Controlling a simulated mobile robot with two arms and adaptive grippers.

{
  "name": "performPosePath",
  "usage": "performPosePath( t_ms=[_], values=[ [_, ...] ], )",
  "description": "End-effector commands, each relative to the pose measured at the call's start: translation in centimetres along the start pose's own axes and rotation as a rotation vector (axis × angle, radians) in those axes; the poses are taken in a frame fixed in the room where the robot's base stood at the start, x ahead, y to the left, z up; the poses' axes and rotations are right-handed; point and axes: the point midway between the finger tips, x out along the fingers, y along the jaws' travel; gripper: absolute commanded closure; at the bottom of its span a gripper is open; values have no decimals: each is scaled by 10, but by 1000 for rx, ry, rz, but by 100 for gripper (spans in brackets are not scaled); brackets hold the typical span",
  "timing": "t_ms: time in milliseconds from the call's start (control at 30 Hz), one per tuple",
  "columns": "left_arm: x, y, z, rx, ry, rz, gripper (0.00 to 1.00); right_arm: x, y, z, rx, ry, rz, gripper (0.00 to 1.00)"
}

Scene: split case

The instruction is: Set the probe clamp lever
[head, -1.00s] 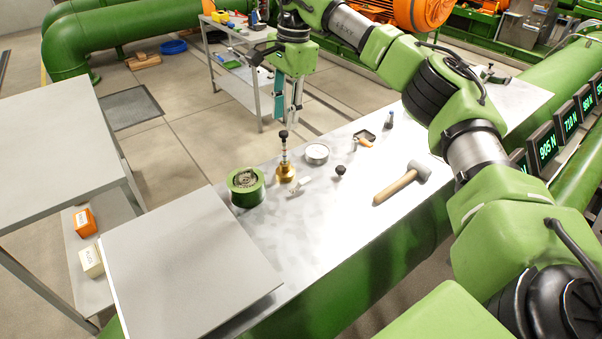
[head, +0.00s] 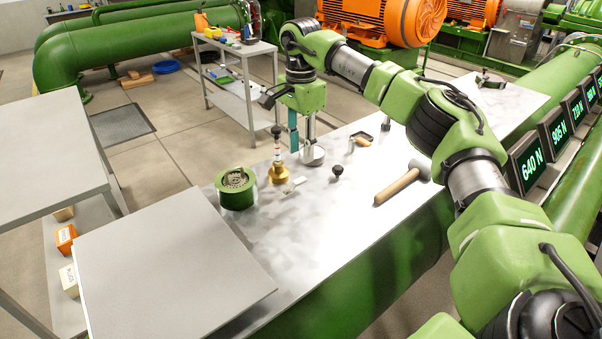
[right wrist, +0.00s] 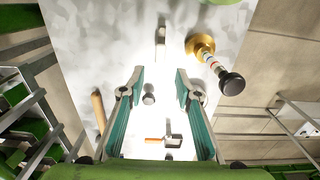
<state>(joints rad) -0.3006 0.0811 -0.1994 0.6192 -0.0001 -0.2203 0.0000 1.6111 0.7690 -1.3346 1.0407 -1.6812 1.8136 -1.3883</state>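A brass fitting (head: 277,174) with a striped upright stem and black ball top stands on the pale bench top (head: 300,222). In the right wrist view the brass fitting (right wrist: 202,45) is at upper right, beyond the right finger. A small silver piece (head: 294,185) lies beside its base; I cannot tell whether this is the clamp lever. It also shows in the wrist view (right wrist: 161,35). My left gripper is not in view.
A green round pot (head: 236,190) stands left of the fitting. A black knob (head: 337,171), a mallet (head: 402,182) and an orange-handled tool (head: 361,140) lie to the right. A grey panel (head: 170,262) covers the near left. Displays (head: 527,163) line the right.

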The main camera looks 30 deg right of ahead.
Motion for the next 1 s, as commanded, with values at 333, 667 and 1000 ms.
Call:
performPosePath(
  t_ms=[333,667,1000],
  values=[
    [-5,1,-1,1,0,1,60,64,0,0,1,0,1,69],
    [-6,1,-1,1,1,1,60,79,0,0,1,0,0,69],
    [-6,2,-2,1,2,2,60,78,0,0,1,0,-1,100]
  ],
)
